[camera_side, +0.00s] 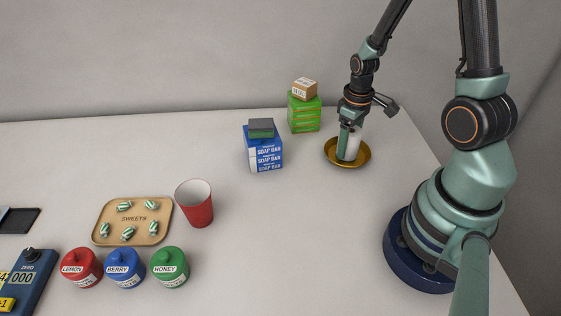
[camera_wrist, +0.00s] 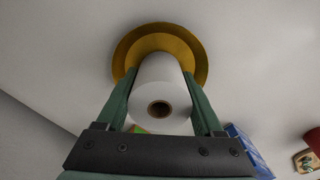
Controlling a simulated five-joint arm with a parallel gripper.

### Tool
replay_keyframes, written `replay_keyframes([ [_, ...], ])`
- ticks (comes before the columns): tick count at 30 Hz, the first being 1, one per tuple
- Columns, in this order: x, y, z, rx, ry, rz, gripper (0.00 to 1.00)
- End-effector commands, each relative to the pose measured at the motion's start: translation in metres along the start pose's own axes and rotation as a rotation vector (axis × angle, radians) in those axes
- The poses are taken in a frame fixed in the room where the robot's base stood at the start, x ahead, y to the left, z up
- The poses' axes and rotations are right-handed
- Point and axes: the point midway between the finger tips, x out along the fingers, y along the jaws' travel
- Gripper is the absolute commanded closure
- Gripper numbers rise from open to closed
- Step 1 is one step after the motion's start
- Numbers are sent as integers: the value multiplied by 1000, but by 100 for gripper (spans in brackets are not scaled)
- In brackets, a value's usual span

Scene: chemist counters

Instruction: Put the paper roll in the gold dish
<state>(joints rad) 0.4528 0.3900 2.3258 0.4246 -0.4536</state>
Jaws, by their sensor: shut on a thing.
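The white paper roll (camera_side: 353,146) is upright between the fingers of my gripper (camera_side: 348,144). The gold dish (camera_side: 332,155) is directly below, and the roll's lower end is within the dish's outline. In the wrist view, the green fingers of my gripper (camera_wrist: 160,105) close on both sides of the roll (camera_wrist: 158,92), whose end with its dark core hole faces the camera. The gold dish (camera_wrist: 128,50) shows behind the roll. I cannot tell whether the roll's bottom touches the dish.
A red cup (camera_side: 200,206), a sweets tray (camera_side: 112,233) and several lidded jars (camera_side: 170,268) are farther left. The counter's middle is clear.

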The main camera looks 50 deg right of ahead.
Motion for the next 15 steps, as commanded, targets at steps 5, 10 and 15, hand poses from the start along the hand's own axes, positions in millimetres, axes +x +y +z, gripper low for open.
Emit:
replay_keyframes([
  [5, 3, 0, 0, 0, -1, 0, 20],
  [10, 3, 0, 0, 0, 0, 0, 1],
  [15, 2, 0, 0, 0, 0, 0, 1],
])
